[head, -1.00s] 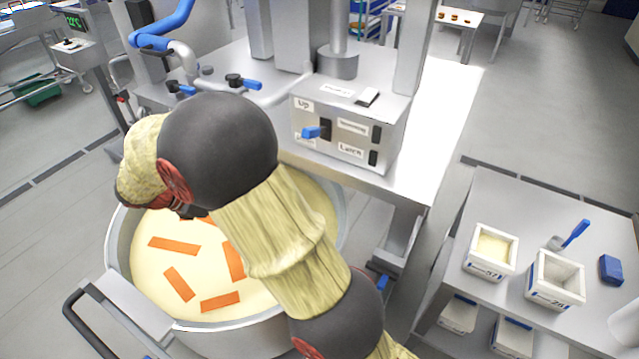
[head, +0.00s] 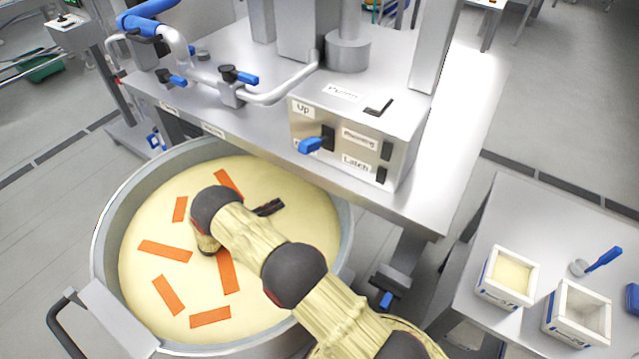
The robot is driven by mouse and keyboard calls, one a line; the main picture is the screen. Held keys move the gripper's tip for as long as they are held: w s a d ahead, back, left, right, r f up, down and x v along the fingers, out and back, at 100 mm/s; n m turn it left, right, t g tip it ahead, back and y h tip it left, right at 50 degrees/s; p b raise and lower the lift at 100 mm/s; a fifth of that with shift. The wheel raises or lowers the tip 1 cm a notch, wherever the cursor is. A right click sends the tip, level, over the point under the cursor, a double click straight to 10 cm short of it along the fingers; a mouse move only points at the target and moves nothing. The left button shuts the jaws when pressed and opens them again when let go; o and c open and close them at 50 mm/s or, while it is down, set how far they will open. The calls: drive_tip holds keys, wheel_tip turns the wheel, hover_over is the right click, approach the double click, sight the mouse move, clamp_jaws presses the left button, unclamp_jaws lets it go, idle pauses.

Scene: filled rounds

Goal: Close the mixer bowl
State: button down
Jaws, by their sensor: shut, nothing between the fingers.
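The mixer bowl (head: 100,235) is a large round metal vessel at the lower left. It holds pale yellow contents with several orange strips on top. My arm reaches over the bowl from the lower right, and my gripper (head: 270,207) shows as a small dark shape above the contents. It is shut and empty, apart from the control box. The control box (head: 352,135) carries labels reading "Up" and "Latch", a blue-handled lever (head: 314,145) and dark switches on its front. My arm hides part of the bowl's right side and near rim.
A metal machine table (head: 440,195) stands behind the bowl, with pipes and blue-handled valves (head: 240,79) at its left. A side table (head: 530,205) at the right holds two white containers (head: 510,277) and a blue-handled tool (head: 600,259).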

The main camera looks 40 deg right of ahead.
wheel_tip(320, 180, down, 2)
drive_tip(key=d+n, duration=0.1)
drive_tip(key=b, duration=0.3)
hover_over(308, 190)
drive_tip(key=s+a, duration=0.3)
drive_tip(key=s, duration=0.1)
drive_tip(key=shift+w+d+f+t, duration=0.1)
drive_tip(key=shift+d+f+t, duration=0.15)
drive_tip(key=shift+f+t, duration=0.15)
drive_tip(key=shift+w, duration=0.1)
